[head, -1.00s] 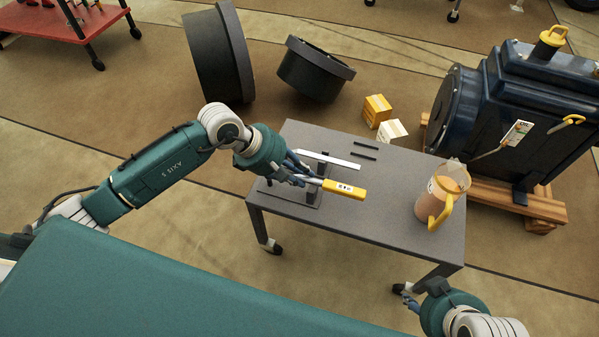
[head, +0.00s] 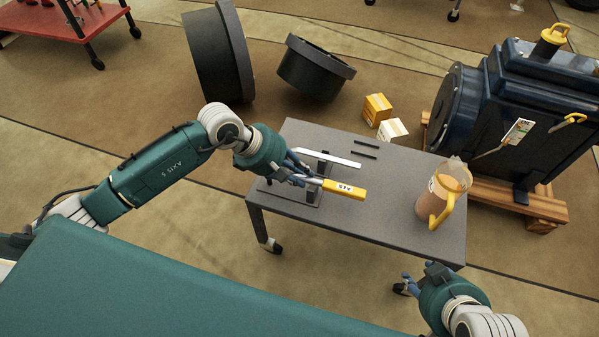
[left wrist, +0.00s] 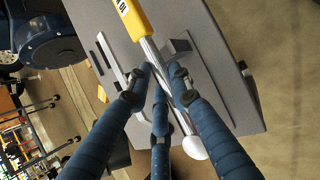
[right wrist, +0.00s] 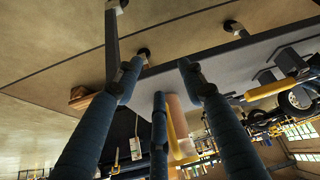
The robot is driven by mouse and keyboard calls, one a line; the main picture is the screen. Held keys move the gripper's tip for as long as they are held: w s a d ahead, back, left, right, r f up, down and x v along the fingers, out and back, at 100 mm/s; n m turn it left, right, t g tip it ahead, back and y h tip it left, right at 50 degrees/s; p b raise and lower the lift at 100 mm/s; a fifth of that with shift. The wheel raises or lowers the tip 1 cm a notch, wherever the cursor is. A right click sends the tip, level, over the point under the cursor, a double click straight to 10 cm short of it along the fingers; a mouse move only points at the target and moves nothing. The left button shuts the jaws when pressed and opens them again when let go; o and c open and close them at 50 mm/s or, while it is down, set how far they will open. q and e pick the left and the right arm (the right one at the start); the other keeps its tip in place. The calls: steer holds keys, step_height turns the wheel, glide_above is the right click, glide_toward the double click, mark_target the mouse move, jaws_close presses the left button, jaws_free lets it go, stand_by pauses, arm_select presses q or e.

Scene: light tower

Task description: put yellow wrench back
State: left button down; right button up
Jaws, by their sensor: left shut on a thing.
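The yellow wrench has a yellow handle (head: 344,189) and a silver shaft. It lies over the left part of the grey table, handle to the right. My left gripper (head: 303,178) is shut on its shaft. In the left wrist view the fingers (left wrist: 158,80) close around the silver shaft (left wrist: 158,62), with the yellow handle (left wrist: 131,18) beyond and a rounded silver end below. A dark holder (head: 310,196) stands under and beside the wrench; whether they touch is hidden. My right gripper (head: 412,284) is in front of the table's right corner, fingers apart and empty in the right wrist view (right wrist: 158,78).
The grey table (head: 390,215) also bears a flat silver bar (head: 335,160), two short black strips (head: 365,149) and a jug with a yellow handle (head: 436,200) at the right. A dark blue machine (head: 520,100) and boxes (head: 377,109) stand behind. The table's middle right is clear.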

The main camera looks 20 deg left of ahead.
arm_select(q)
steer(key=shift+f, duration=0.1)
steer(key=shift+f+b, duration=0.25)
steer(key=shift+b, duration=0.2)
steer(key=shift+f, duration=0.2)
steer(key=shift+f+b, duration=0.3)
steer(key=shift+b, duration=0.15)
steer(key=c, duration=1.9)
jaws_free()
steer(key=o, duration=0.4)
arm_select(e)
steer(key=w+a+r+t+y, duration=0.1)
steer(key=w+a+r+t, duration=0.2)
steer(key=w+r, duration=0.3)
steer(key=shift+w+t, duration=0.8)
steer(key=shift+w, duration=0.4)
arm_select(q)
steer(key=shift+f, duration=0.1)
steer(key=v, duration=1.2)
steer(key=shift+d, duration=0.1)
